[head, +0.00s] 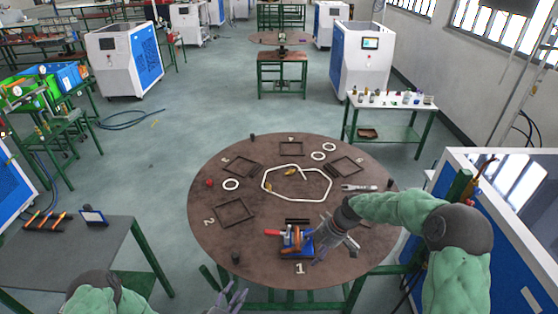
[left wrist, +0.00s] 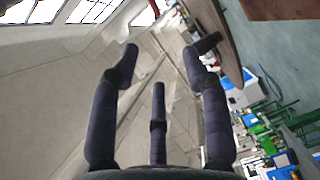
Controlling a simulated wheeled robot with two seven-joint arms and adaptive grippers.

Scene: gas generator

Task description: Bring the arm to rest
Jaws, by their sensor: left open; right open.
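My left gripper (head: 230,298) is low in the head view, short of the round table's near edge. It is open and empty; its spread fingers also show in the left wrist view (left wrist: 160,65). My right gripper (head: 336,250) is open over the near right part of the round brown table (head: 255,268). It is just right of a blue device with a red handle (head: 296,240), which stands by the white number 1. I cannot tell whether the right gripper touches that device.
The table holds dark square frames (head: 236,222), a white outline with yellow parts (head: 297,198), white rings (head: 231,184), a red ball (head: 210,183) and a wrench (head: 360,187). A grey side table (head: 95,255) stands left. Floor between them is clear.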

